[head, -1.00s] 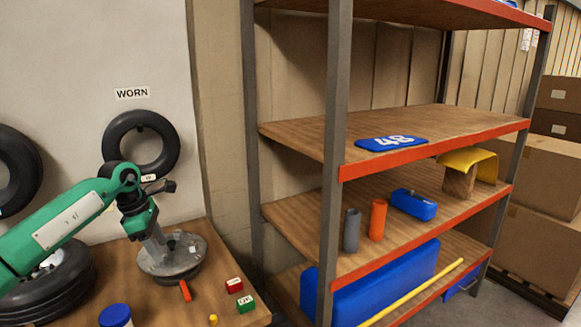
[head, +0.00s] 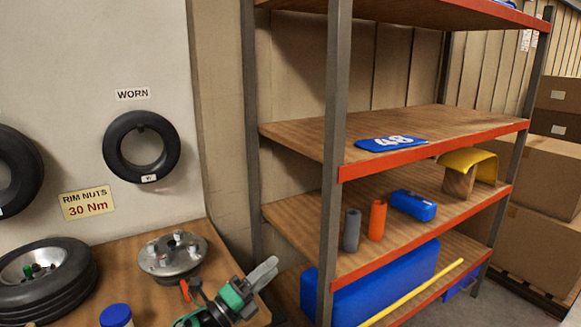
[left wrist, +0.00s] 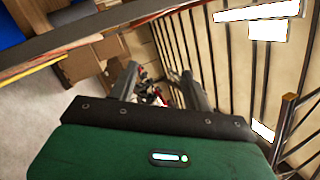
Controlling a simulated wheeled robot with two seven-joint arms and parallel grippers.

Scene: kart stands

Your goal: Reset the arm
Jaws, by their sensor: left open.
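My left gripper (head: 264,272) is at the bottom of the head view, over the right edge of the wooden bench. Its fingers point up and to the right, toward the shelf rack, and hold nothing. In the left wrist view its two grey fingers (left wrist: 163,88) stand apart with nothing between them, and the room shows beyond. My right gripper does not show in either view.
The bench (head: 120,262) carries a metal hub (head: 172,262), a tyre on a rim (head: 58,292) and a blue-lidded pot (head: 115,315). The shelf rack (head: 334,110) stands close on the right, holding a blue 48 plate (head: 391,144). Cardboard boxes (head: 545,175) stand beyond it.

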